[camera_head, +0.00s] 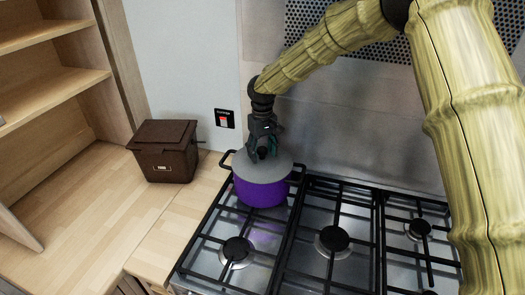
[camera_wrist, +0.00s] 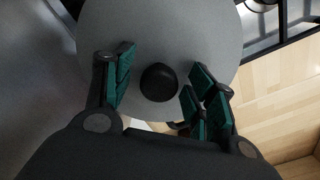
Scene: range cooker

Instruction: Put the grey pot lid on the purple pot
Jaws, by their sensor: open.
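The purple pot (camera_head: 262,194) stands on the back left burner of the cooker. The grey pot lid (camera_head: 279,174) lies over its top and looks about level; any small gap at the rim is too small to tell. The lid (camera_wrist: 150,30) fills the middle of the wrist view, with its round black knob (camera_wrist: 159,83). My gripper (camera_head: 263,152) is right above the lid, pointing down. In the wrist view my gripper (camera_wrist: 157,88) is open, with its green-padded fingers on either side of the knob and apart from it.
A brown box (camera_head: 165,152) stands on the wooden counter (camera_head: 120,222) left of the cooker. Black grates and burners (camera_head: 333,239) extend to the right and front, with nothing on them. A metal wall is close behind the pot. Wooden shelves (camera_head: 50,85) are at far left.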

